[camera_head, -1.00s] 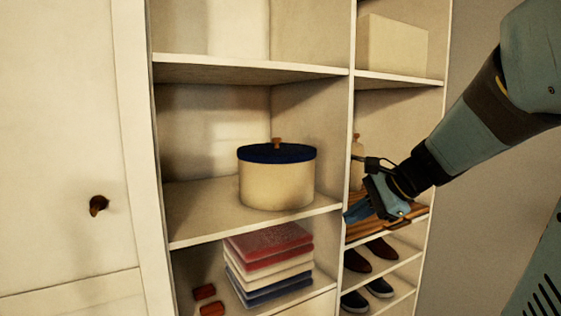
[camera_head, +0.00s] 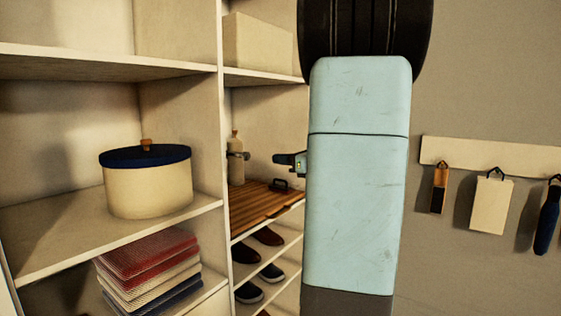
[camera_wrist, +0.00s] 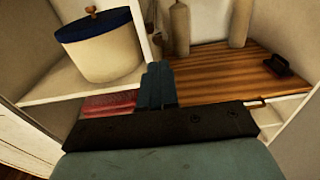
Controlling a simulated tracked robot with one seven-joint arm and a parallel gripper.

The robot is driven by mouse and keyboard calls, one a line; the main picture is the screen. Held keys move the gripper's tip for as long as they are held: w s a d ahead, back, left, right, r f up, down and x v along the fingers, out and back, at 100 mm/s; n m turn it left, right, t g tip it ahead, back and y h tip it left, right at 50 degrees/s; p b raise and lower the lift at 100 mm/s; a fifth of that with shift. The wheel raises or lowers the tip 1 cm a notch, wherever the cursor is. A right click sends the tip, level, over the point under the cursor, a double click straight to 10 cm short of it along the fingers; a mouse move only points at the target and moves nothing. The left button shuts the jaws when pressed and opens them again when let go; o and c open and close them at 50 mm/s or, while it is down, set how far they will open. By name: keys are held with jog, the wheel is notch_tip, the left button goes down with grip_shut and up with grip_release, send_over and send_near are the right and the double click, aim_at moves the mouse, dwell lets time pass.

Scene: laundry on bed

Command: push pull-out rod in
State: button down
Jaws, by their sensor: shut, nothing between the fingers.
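A short grey metal piece (camera_head: 238,155), which looks like the pull-out rod, shows at the cabinet's upright divider in the head view, in front of a bottle. Its full length and how far it sticks out are hard to tell. My gripper (camera_head: 277,158) is to its right in the picture, above the wooden slatted shelf, with a small visible gap between them. Its fingers point left in the head view. In the wrist view my gripper's fingers (camera_wrist: 157,84) are together and empty, over the front of the cabinet near the divider. My arm hides part of the cabinet's right side.
A round box with a blue lid (camera_head: 147,182) stands left of the divider, above folded towels (camera_head: 147,265). The slatted shelf (camera_head: 258,207) carries a bottle (camera_head: 236,170) and a black handle (camera_head: 281,186). Shoes (camera_head: 268,236) sit below. A hook rail (camera_head: 470,155) hangs at right.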

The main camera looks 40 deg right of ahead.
aim_at(248, 156)
jog(key=x, duration=1)
jog(key=shift+w+a, duration=0.2)
jog(key=shift+w, duration=0.15)
